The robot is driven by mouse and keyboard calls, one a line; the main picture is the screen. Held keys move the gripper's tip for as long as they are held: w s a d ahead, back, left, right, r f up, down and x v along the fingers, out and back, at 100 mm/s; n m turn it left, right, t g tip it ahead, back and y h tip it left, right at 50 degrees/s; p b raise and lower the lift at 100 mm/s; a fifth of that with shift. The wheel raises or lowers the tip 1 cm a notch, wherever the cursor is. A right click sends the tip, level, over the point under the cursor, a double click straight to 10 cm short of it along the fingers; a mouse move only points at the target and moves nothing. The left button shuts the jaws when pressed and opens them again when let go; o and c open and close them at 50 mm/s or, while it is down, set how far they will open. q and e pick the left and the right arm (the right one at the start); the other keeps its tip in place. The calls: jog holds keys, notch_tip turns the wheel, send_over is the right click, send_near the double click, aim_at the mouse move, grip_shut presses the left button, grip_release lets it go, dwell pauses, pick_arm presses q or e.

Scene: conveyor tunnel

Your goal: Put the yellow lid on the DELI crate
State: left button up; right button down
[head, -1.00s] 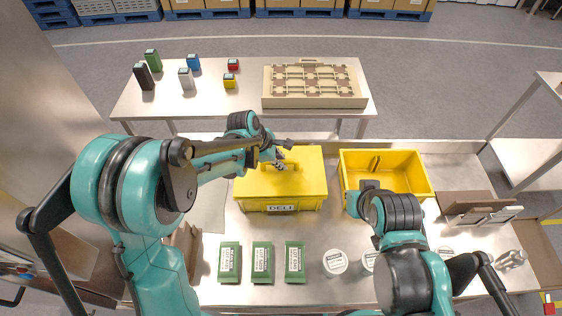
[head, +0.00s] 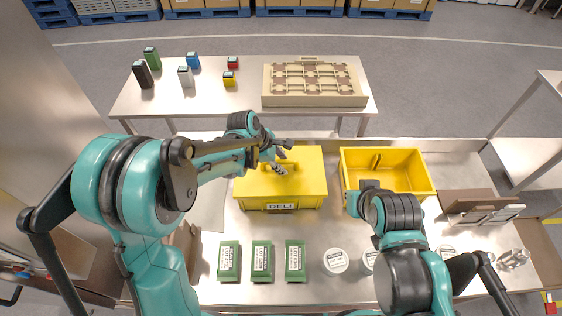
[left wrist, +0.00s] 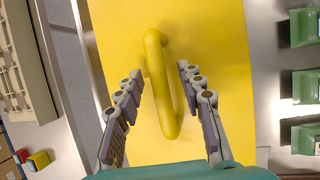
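The yellow lid (head: 305,178) lies flat on top of the DELI crate (head: 300,205), covering its opening. Its raised handle (left wrist: 160,85) runs lengthwise in the left wrist view. My left gripper (left wrist: 162,85) is open, with one finger on each side of the handle and gaps between fingers and handle. In the head view the left gripper (head: 281,165) is just over the lid's middle, partly hidden by its own wrist. My right gripper (head: 360,190) is by the near left corner of an open yellow crate. Its fingers are hidden by the arm.
The open yellow crate (head: 412,188) stands right of the DELI crate. Green packs (head: 262,262) and white-lidded tubs (head: 335,262) line the front. A back table (head: 235,105) holds small coloured containers and a beige divided tray (head: 315,102). Brown panels (head: 467,201) stand at right.

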pick_arm(q)
jog(key=shift+r, duration=0.1)
jog(key=v, duration=1.1)
jog(key=shift+a+r, duration=0.2)
jog(key=shift+r, duration=0.15)
jog(key=shift+s, duration=0.15)
jog(key=s+a+f+m+t+y+b, duration=0.2)
jog(key=s+a+f+m+b, duration=0.2)
jog(key=s+m, duration=0.4)
jog(key=s+a+f+m+t+y+b, duration=0.2)
jog(key=s+a+f+m+b, duration=0.3)
jog(key=s+a+m, duration=0.3)
jog(key=shift+s+a+m+t+b, duration=0.2)
jog(key=shift+a+m+t+b, duration=0.25)
jog(key=shift+a+b, duration=0.3)
jog(key=shift+d, duration=0.1)
